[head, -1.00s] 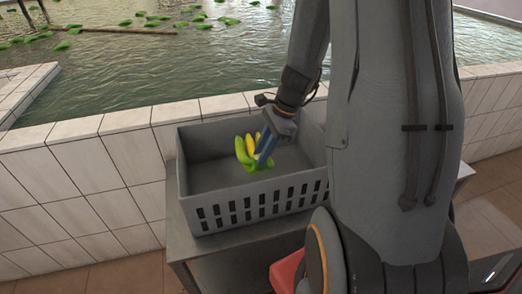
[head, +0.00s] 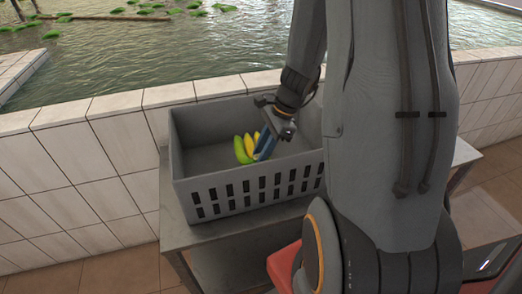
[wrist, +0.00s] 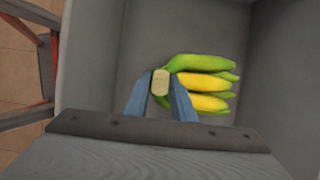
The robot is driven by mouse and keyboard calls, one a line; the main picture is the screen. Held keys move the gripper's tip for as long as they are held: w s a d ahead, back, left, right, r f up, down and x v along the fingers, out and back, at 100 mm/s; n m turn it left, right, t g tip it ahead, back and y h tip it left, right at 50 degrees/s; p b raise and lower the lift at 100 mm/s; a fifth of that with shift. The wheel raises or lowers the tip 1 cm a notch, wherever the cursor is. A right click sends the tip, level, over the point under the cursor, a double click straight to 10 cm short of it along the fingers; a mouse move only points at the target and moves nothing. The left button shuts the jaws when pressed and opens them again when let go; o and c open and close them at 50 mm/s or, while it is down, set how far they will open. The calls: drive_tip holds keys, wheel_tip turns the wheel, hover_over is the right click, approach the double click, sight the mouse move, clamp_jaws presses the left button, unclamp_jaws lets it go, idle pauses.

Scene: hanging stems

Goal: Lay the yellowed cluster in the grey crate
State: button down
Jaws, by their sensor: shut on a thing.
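The yellowed cluster (head: 249,146) is a small bunch of green and yellow banana-like fruit. In the wrist view the cluster (wrist: 203,86) points to the right, with its pale cut stem end between my fingers. My gripper (head: 264,148) reaches down into the grey crate (head: 240,192) and is shut on the cluster's stem. The blue fingers of my gripper also show in the wrist view (wrist: 161,98). The cluster is inside the crate walls, low down. I cannot tell whether it touches the crate floor (wrist: 142,45).
The crate stands on a grey metal table (head: 178,232) beside a low tiled wall (head: 75,160). Water with floating green leaves lies beyond the wall. The crate floor around the cluster looks bare.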

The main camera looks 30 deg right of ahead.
drive_tip(key=shift+f, duration=0.35)
idle(0.6)
drive_tip(key=c, duration=1.4)
unclamp_jaws()
wheel_tip(320, 180, up, 22)
drive_tip(key=d+p, duration=0.3)
drive_tip(key=p, duration=1)
drive_tip(key=shift+s+r+p, duration=0.2)
drive_tip(key=shift+s+p, duration=0.2)
drive_tip(key=shift+s, duration=0.05)
